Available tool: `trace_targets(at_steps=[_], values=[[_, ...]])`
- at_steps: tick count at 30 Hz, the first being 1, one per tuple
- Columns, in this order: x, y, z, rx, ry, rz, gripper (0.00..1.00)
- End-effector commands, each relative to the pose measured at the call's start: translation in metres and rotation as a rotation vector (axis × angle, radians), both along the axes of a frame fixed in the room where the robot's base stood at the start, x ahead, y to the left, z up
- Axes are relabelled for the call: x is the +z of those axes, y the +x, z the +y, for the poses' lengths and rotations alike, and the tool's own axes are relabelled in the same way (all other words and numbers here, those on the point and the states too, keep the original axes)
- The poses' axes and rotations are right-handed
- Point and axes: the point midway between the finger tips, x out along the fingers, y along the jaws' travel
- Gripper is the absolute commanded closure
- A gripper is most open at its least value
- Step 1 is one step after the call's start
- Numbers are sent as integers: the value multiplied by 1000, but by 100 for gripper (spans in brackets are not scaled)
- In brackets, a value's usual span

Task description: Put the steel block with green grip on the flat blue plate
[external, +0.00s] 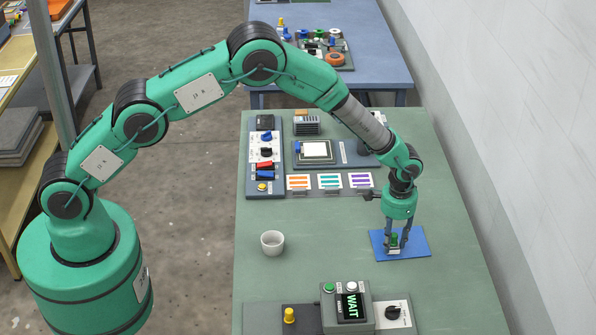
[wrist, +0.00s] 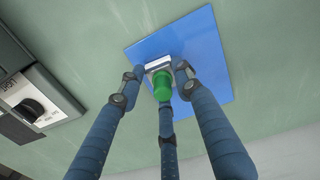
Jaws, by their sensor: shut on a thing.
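The steel block with green grip (external: 394,240) is between the fingers of my gripper (external: 394,243), over the flat blue plate (external: 418,240). In the wrist view, the green grip (wrist: 162,86) points toward the camera and the silver block (wrist: 158,63) shows beyond it. My gripper (wrist: 160,80) has its fingers closed around the block. The blue plate (wrist: 200,40) lies flat on the green table behind the block. I cannot tell whether the block's underside touches the plate.
A white cup (external: 272,242) stands left of the plate. A control box with a WAIT display (external: 350,306) and a dark knob (external: 393,312) sits at the near edge. A switch panel (external: 265,160) and coloured cards (external: 330,181) lie farther back. The table around the plate is clear.

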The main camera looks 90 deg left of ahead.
Motion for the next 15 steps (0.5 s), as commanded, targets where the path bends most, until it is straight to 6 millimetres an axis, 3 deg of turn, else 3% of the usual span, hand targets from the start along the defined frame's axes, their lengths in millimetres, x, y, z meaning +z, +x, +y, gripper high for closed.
trace_targets(at_steps=[4,5,7,15], values=[[-3,0,0,0,0,0,100],[-3,0,0,0,0,0,60],[-3,0,0,0,0,0,47],[-3,0,0,0,0,0,47]])
